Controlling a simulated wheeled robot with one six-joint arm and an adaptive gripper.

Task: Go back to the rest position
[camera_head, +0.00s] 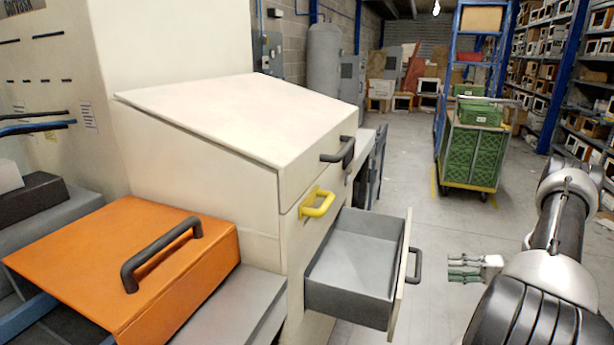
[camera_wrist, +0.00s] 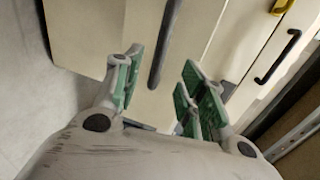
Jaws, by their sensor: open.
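My gripper (camera_head: 466,268) is at the right in the head view, just right of the open drawer (camera_head: 350,262) and apart from its dark handle (camera_head: 414,266). It also shows in the wrist view (camera_wrist: 160,88), its green-padded fingers spread wide with nothing held. In the wrist view a dark bar handle (camera_wrist: 165,40) on a pale front lies beyond the gap between the fingers. The grey drawer is pulled out of the cream cabinet (camera_head: 230,115), and the part of it that I see inside is empty.
A yellow handle (camera_head: 317,202) and another dark handle (camera_head: 338,152) stick out from the cabinet. An orange lid (camera_head: 125,265) with a dark handle is at the left. A green crate cart (camera_head: 470,155) stands farther back. Grey floor (camera_head: 440,230) is clear right of the drawer.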

